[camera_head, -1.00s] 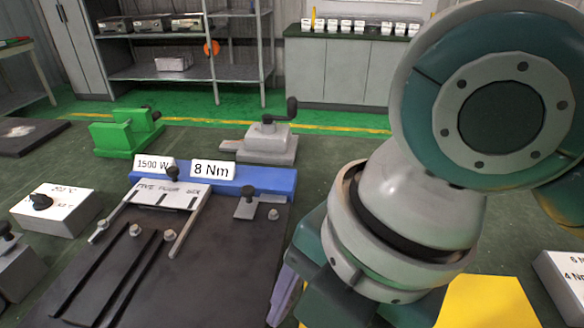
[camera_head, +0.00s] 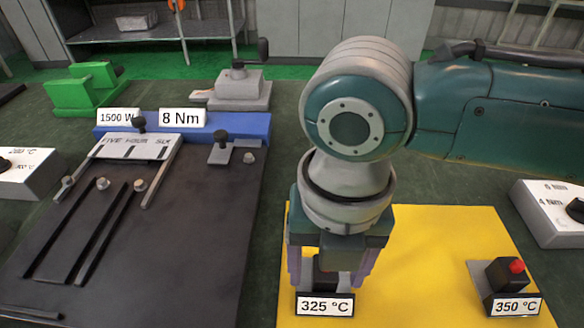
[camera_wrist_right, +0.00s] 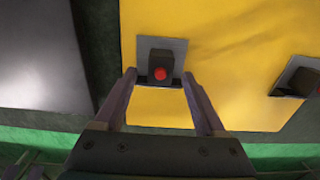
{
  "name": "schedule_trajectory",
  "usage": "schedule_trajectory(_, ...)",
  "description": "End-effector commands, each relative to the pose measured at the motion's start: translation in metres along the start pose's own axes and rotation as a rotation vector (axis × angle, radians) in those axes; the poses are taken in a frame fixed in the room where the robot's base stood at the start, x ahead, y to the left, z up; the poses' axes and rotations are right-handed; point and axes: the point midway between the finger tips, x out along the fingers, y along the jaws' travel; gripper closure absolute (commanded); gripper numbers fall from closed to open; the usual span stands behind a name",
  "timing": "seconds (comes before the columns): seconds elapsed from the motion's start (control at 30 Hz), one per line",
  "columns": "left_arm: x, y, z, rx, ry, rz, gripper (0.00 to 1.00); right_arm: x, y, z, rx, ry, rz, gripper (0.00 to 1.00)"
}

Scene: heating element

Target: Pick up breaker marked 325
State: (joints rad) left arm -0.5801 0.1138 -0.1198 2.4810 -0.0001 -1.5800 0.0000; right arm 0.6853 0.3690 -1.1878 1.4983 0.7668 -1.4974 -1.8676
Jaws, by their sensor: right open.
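The breaker marked 325 °C (camera_head: 325,304) stands on the yellow mat (camera_head: 420,235), with its label facing the head camera. My right gripper (camera_head: 328,280) points down over it, open, with one finger to each side of its dark body. In the right wrist view the breaker (camera_wrist_right: 160,57), a black block with a red button on a grey plate, lies between and just past the tips of the open gripper (camera_wrist_right: 160,76). I cannot tell whether the fingers touch it. My left gripper is not in view.
A second breaker marked 350 °C (camera_head: 507,275) stands to the right on the yellow mat. A dark board with slots (camera_head: 190,230) lies to the left. A white box with a knob (camera_head: 552,208) stands at the right. Bare mat lies between the breakers.

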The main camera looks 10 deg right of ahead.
Motion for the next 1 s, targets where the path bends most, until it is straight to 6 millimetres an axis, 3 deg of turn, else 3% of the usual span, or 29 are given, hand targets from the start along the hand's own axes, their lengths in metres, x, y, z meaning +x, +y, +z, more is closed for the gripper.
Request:
schedule_trajectory(0.1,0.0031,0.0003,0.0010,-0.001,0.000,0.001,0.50,0.0118,0.0001,-0.0001,0.000,-0.001,0.000,0.28)
schedule_trajectory(0.37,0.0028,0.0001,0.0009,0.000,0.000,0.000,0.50,0.0125,0.0001,0.0002,0.000,-0.002,0.001,0.30)
schedule_trajectory(1.0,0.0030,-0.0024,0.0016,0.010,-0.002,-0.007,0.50,0.0122,0.0000,0.0003,0.000,-0.002,0.000,1.00)
